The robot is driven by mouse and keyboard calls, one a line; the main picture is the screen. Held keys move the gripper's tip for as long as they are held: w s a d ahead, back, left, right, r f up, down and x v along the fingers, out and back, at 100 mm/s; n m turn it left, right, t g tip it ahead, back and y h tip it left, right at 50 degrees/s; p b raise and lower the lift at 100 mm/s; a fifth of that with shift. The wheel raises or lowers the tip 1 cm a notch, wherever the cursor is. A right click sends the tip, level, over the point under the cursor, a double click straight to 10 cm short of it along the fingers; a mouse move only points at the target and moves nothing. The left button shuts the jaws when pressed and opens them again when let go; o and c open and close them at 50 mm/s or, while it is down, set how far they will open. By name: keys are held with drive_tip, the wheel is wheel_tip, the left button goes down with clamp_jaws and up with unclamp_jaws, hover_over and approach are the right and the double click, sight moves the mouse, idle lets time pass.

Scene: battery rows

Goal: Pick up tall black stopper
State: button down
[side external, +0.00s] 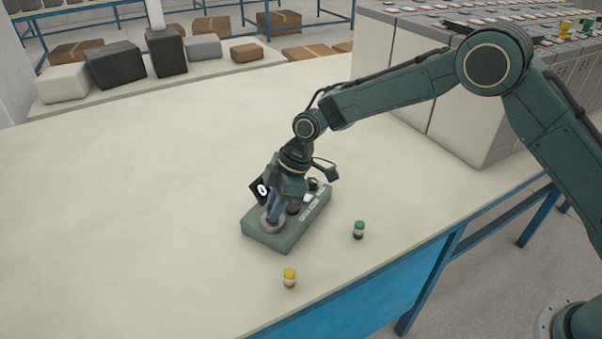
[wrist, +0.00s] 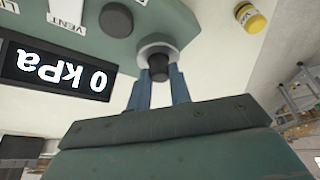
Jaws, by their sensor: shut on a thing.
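The tall black stopper (wrist: 158,68) stands in a pale round collar (wrist: 157,44) on a green device (wrist: 150,18). My gripper (wrist: 157,88) has its two blue fingers closed on either side of the stopper. In the side external view my gripper (side external: 272,211) reaches down to the near left end of the green device (side external: 283,239). The stopper itself is hidden there by the fingers. I cannot tell whether the stopper is lifted within the collar.
A display (wrist: 55,75) reads 0 kPa, upside down. A second, round black part (wrist: 116,20) sits beside the collar. The table's left side is clear.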

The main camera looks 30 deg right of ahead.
wheel_tip(320, 180, up, 20)
idle(0.6)
drive_tip(key=shift+r, duration=1.05)
idle(0.4)
drive_tip(key=shift+r, duration=0.65)
drive_tip(key=shift+r, duration=0.45)
